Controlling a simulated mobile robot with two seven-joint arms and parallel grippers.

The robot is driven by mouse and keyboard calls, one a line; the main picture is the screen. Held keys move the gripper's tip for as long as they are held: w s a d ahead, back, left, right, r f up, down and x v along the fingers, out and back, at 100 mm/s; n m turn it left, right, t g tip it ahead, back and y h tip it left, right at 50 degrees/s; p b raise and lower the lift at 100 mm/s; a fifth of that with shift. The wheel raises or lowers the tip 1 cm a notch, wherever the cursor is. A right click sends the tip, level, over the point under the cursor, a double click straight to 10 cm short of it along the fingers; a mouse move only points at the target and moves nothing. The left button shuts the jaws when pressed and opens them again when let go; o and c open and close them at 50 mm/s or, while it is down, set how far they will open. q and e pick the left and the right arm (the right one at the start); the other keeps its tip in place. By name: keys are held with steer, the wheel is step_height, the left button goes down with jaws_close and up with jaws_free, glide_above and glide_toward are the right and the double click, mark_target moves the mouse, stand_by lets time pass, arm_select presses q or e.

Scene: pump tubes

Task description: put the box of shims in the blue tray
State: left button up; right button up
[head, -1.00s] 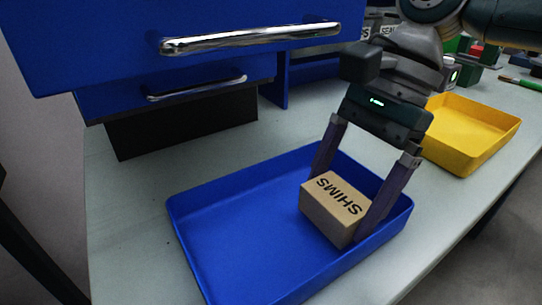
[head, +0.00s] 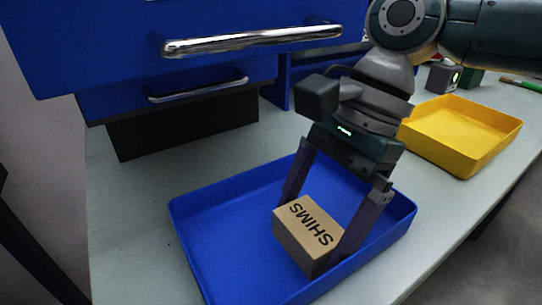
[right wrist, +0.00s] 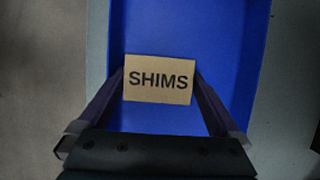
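The box of shims (head: 306,236) is a small tan carton with "SHIMS" printed on its top. It is between the fingers of my right gripper (head: 312,228), which touch its two sides. The box is over the inside of the blue tray (head: 215,240); I cannot tell whether it touches the floor of the tray. In the right wrist view the box (right wrist: 160,79) sits between both fingertips, with the blue tray (right wrist: 190,25) beneath it. My left gripper is in neither view.
A yellow tray (head: 463,150) stands to the right on the grey table (head: 130,215). Blue drawers with a chrome handle (head: 252,40) overhang the back left. The left part of the blue tray is empty.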

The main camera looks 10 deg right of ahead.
steer(key=p+v, duration=0.2)
steer(key=v, duration=1)
steer(key=shift+r, duration=0.3)
stand_by(0.5)
steer(key=shift+c, duration=0.2)
